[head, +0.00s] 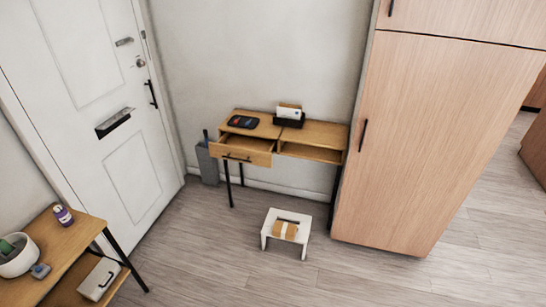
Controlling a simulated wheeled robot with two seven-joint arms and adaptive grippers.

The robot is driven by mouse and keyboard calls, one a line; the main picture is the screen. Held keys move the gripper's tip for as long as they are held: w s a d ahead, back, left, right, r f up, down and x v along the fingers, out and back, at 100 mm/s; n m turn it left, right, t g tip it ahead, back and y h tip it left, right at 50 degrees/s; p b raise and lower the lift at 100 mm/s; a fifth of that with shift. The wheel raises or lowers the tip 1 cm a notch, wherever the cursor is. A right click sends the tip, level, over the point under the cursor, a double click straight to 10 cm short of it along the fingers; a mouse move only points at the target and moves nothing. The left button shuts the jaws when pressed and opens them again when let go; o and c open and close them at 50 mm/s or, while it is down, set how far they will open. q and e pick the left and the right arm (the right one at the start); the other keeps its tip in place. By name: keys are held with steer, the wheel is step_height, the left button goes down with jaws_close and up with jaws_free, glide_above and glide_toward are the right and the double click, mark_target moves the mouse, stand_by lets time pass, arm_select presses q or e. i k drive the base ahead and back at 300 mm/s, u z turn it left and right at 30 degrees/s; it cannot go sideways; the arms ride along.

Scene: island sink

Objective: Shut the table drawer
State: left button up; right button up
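A small wooden table (319,134) with black legs stands against the far wall in the head view, left of a tall wooden cabinet. The right side of the table has an open compartment (310,152). Neither of my grippers shows in the head view.
A white stool (269,231) with a small brown item (284,230) stands in front of the table. A grey bin (206,165) is at its left. The tall cabinet (440,130) borders its right. Another wooden table (78,243) is at lower left. Floor between is clear.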

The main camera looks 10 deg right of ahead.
mark_target(246, 149)
steer(key=u, duration=0.65)
steer(key=i, duration=2.1)
steer(key=z, duration=0.9)
